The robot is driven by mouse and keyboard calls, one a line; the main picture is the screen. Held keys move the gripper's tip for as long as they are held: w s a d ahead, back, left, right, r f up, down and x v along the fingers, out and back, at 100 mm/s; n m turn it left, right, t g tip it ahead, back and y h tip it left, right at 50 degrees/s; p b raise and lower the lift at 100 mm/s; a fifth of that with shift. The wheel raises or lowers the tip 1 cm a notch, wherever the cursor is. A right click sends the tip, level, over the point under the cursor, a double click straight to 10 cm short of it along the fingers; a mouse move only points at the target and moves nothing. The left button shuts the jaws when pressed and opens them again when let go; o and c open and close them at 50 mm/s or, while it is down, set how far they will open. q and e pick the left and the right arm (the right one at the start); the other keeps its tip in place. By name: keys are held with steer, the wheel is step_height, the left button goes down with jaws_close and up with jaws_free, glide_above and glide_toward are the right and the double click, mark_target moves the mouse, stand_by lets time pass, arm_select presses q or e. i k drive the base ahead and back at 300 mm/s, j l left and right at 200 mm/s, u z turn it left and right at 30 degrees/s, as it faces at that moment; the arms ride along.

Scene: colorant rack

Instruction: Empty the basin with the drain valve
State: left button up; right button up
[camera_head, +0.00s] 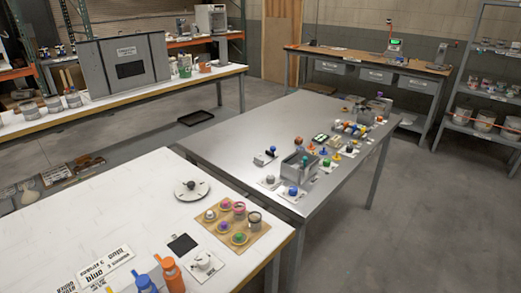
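A small grey open-topped box (299,165), which looks like the basin, stands on the metal table. Its contents are too small to make out. A blue knob on a pale plate (293,190) is at its near side. A lever-like fitting on a pale plate (264,158) is to its left, and several coloured knobs are to its right. I cannot tell which of these is the drain valve. Neither of my grippers is in view.
The metal table (225,145) is bare at its left and far left. A white table (110,205) in front holds bottles, signs, a round dial (191,190) and a brown board of coloured knobs (250,236). A shelf rack (480,103) stands at right; the right floor is clear.

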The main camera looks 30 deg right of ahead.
mark_target(270, 178)
steer(key=l+u, duration=0.2)
steer(key=l, duration=0.3)
steer(key=k+l+u, duration=0.2)
steer(key=l, duration=0.3)
steer(key=l+u, duration=0.2)
steer(key=l, duration=0.35)
